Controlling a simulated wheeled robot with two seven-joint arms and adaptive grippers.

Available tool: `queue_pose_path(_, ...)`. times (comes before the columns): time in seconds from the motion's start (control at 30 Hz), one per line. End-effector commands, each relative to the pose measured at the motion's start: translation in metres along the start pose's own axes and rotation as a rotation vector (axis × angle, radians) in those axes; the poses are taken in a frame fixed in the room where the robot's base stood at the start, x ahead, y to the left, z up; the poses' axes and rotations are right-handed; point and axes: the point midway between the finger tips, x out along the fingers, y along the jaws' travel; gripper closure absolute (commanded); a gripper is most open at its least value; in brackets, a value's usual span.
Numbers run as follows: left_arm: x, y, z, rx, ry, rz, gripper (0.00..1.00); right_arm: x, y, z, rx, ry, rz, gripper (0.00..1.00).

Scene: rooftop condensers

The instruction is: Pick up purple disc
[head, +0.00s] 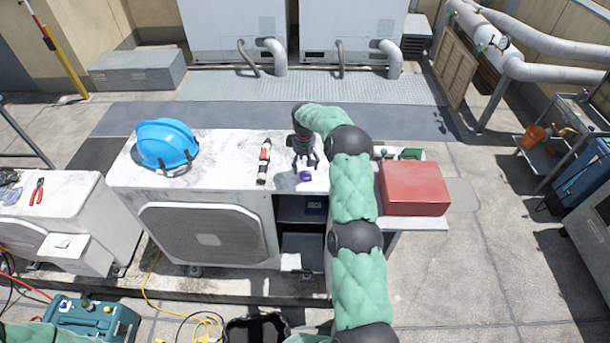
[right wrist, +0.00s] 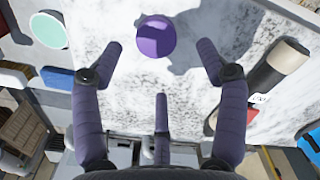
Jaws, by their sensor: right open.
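The purple disc (head: 305,176) lies on the white top of the condenser unit (head: 215,185), near its right end. In the right wrist view the purple disc (right wrist: 156,37) sits at the top centre, beyond and between the spread fingers. My right gripper (head: 305,162) is open and empty, just behind the disc and above the unit's top. Its fingers (right wrist: 160,75) show wide apart in the right wrist view and do not touch the disc. My left gripper is not in view; a bit of green sleeve shows at the bottom left of the head view.
A red box (head: 413,188) sits on a side shelf to the right. Red pliers (head: 38,191) lie on another unit at left. The top between hat and tool is clear.

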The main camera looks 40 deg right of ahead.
Motion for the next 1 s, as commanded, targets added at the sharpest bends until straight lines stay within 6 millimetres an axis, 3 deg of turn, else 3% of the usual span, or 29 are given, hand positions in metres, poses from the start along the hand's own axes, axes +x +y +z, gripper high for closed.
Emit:
queue_pose_path(0.4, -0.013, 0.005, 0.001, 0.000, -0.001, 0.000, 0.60, 0.047, 0.001, 0.006, 0.000, -0.001, 0.000, 0.26)
queue_pose_path(0.67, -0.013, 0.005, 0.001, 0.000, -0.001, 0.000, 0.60, 0.050, 0.001, 0.006, 0.001, 0.001, 0.001, 0.26)
queue_pose_path(0.7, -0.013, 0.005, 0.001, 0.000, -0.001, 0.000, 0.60, 0.050, 0.001, 0.006, 0.001, 0.001, 0.001, 0.29)
queue_pose_path(0.9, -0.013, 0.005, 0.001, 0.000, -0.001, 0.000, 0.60, 0.050, 0.001, 0.006, 0.001, 0.000, 0.000, 0.84)
queue_pose_path(1.0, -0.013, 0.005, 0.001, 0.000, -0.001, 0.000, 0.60, 0.050, 0.001, 0.006, 0.000, 0.000, 0.000, 0.85)
